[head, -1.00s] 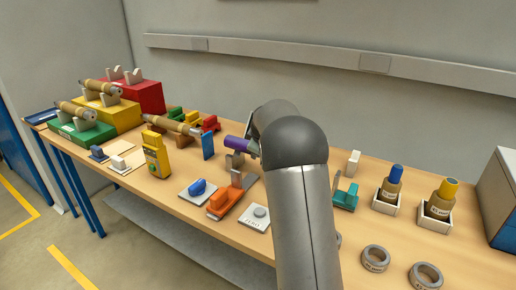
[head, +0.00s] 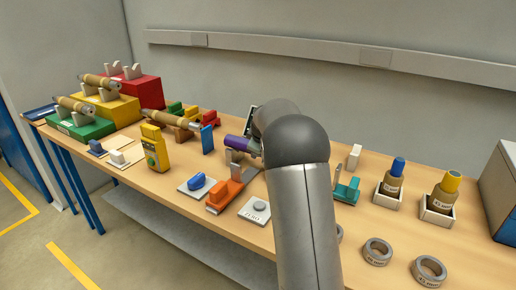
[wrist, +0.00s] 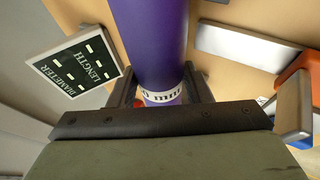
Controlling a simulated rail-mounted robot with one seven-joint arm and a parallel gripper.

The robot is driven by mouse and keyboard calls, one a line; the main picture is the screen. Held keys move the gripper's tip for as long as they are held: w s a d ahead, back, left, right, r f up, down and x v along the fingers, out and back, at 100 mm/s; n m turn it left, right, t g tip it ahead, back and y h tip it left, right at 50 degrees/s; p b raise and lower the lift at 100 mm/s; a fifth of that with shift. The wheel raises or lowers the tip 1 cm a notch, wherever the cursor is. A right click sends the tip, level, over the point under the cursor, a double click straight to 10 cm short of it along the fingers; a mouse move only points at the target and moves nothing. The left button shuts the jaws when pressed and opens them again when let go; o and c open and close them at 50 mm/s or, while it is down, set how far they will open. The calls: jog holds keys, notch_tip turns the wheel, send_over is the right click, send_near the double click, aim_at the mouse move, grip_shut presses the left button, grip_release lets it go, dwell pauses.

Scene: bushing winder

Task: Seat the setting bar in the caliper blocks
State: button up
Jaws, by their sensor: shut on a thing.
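The setting bar is a purple rod (head: 236,142) with a white printed band. My gripper (wrist: 160,88) is shut around the bar in the wrist view, one dark finger on each side, near the band. In the head view my arm hides the gripper and part of the bar. The caliper blocks stand on the bench: an orange one (head: 222,196) with an upright grey jaw and a teal one (head: 347,190) with a grey jaw. The bar's visible end is above and behind the orange block, and I cannot tell whether they touch. The orange block also shows in the wrist view (wrist: 297,68).
A dark DIAMETER/LENGTH display (wrist: 73,62) is beside the bar. A white ZERO button block (head: 255,210) and a blue knob on a plate (head: 196,185) are in front. Grey rings (head: 376,252) and two bottles in boxes (head: 391,182) are at right. Stepped coloured stands (head: 80,128) are at left.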

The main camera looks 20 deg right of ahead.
jog(key=shift+f, duration=0.2)
jog(key=o, duration=1.5)
jog(key=shift+f, duration=0.1)
jog(key=b+v, duration=0.1)
jog(key=v, duration=1.6)
jog(key=shift+s+r+b, duration=0.15)
jog(key=shift+r+b, duration=0.15)
jog(key=shift+b, duration=0.1)
